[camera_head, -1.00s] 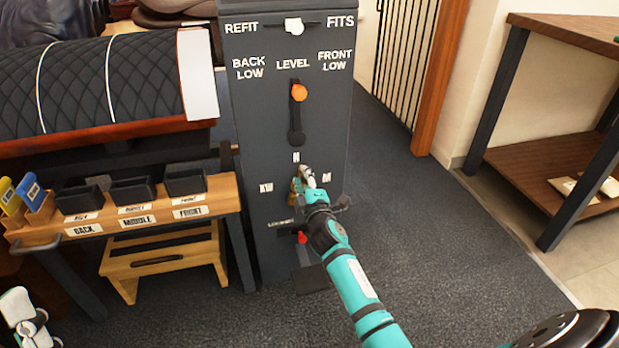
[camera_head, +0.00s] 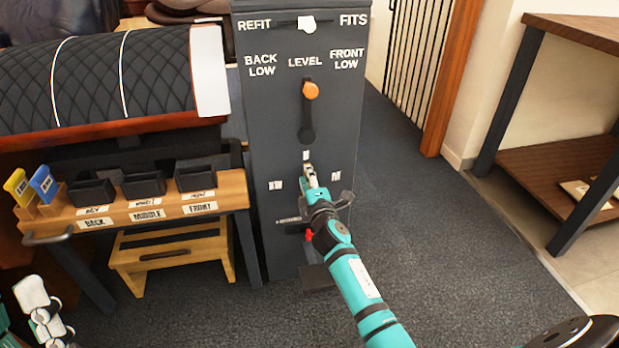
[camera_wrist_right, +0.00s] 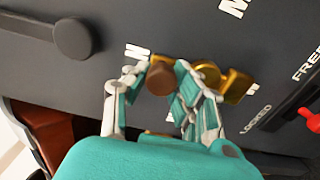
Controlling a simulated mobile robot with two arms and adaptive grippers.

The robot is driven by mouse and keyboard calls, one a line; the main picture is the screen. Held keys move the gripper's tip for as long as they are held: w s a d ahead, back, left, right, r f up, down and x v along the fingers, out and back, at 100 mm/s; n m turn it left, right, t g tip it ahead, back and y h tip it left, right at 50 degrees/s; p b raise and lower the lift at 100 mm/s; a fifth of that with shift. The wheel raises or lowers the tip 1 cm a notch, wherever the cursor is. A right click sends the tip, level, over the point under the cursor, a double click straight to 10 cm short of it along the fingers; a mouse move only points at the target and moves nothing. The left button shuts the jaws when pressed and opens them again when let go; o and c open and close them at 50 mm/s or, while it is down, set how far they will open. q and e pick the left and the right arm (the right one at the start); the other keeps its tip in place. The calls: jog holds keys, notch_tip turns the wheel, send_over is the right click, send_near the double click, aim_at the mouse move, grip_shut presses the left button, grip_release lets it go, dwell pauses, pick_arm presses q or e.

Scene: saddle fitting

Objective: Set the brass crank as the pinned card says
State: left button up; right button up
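The brass crank (camera_wrist_right: 208,72) is on the front of the dark grey post (camera_head: 270,120), among small white letter labels. In the right wrist view its arm points toward the N label (camera_wrist_right: 137,52), with a brown knob (camera_wrist_right: 160,78) at that end. My right gripper (camera_head: 310,172) has its fingers on both sides of the knob, apparently touching it, and it hides the crank in the head view. My left gripper (camera_head: 42,310) is at the lower left, away from the post, and its opening is unclear. I see no pinned card that I can read.
A red lever (camera_wrist_right: 311,119) sits by the LOCKED and FREE labels. A wooden bench (camera_head: 238,187) with black bins stands left. Carpet to the right is clear.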

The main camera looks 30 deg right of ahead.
jog(key=o, duration=0.5)
jog(key=shift+a, duration=0.15)
jog(key=v, duration=1.2)
jog(key=shift+f, duration=0.1)
